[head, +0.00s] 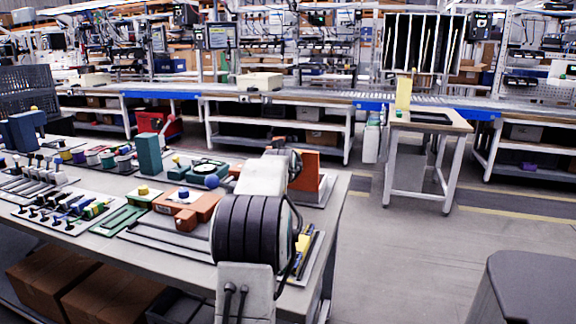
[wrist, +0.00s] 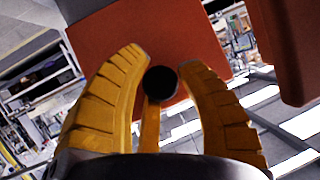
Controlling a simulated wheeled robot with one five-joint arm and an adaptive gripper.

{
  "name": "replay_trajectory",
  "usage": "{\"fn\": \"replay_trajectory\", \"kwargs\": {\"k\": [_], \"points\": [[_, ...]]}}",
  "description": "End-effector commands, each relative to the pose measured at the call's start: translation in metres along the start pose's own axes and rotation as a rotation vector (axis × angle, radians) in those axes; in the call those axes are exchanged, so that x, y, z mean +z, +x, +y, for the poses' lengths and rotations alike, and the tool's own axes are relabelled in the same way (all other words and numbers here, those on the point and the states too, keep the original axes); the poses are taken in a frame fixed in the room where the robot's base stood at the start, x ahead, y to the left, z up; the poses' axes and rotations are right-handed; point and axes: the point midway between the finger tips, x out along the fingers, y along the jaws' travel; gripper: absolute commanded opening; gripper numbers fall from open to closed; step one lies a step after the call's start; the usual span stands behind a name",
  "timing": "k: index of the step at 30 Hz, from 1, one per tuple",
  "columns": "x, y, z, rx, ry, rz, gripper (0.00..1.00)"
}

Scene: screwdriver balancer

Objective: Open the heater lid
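In the wrist view, a flat orange-red panel (wrist: 125,40) fills the upper middle. A round black knob (wrist: 160,82) shows in front of it; I take these for the heater lid and its knob. My gripper (wrist: 165,62) has yellow ribbed fingers to the left and right of the knob, close to its sides. A yellow part of the gripper runs up below the knob. I cannot tell if the fingers touch it. In the head view, an orange-red block (head: 309,171) stands at the bench's right end, partly behind my arm. My gripper is not clearly visible there.
A second orange-red part (wrist: 290,45) is at the wrist view's upper right. The bench (head: 338,213) holds tool racks, a teal block (head: 149,154) and an orange fixture (head: 187,203). A small table (head: 460,122) stands apart at right. The floor between is clear.

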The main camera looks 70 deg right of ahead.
Motion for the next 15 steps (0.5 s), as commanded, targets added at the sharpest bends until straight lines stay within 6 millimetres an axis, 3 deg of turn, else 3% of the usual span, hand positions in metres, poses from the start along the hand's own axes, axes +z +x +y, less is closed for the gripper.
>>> {"fn": "replay_trajectory", "kwargs": {"k": [10, 15], "points": [[0.001, 0.0, 0.002, 0.003, 0.003, -0.003, 0.43], [0.0, -0.01, 0.002, 0.003, 0.002, -0.002, 0.43]]}}
